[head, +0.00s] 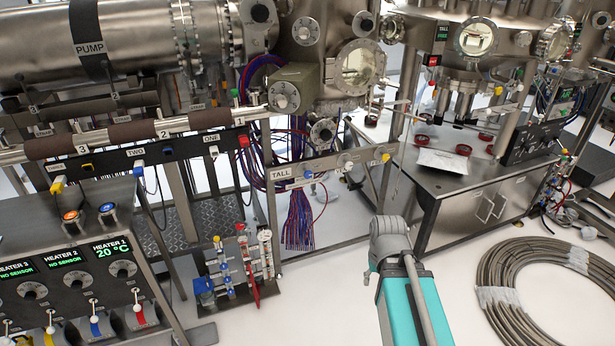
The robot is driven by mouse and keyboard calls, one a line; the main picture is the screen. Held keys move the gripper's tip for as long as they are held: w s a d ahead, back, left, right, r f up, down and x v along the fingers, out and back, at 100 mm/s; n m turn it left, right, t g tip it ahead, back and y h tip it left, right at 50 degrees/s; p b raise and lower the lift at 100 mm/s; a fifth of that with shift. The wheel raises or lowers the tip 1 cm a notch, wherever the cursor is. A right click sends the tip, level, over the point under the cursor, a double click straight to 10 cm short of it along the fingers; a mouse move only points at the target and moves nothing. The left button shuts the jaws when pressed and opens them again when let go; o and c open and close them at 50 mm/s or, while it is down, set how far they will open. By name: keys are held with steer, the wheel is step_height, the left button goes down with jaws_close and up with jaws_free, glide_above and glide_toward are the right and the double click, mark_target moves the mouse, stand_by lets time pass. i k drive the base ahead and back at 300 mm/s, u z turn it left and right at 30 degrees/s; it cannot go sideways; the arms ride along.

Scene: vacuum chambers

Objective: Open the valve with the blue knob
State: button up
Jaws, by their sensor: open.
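A small blue-and-white knob (139,169) sits under the label TWO on the dark rail at the left, beneath the pipe with brown sleeves; it looks like a valve knob, but its open or closed setting is too small to tell. A yellow knob (58,185) sits near THREE and a red knob (243,141) near ONE. My arm (405,300), teal with a grey end, rises from the bottom right of centre, well to the right of these knobs and apart from them. My gripper's fingers do not show.
The heater box (75,270) with switches stands at the lower left. A small rack of coloured tools (237,270) stands on the floor. A steel cabinet (470,205) and a coiled hose (535,285) are at the right. White floor (310,300) is clear between rack and arm.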

mark_target(308, 174)
steer(key=u, duration=0.65)
steer(key=i, duration=1)
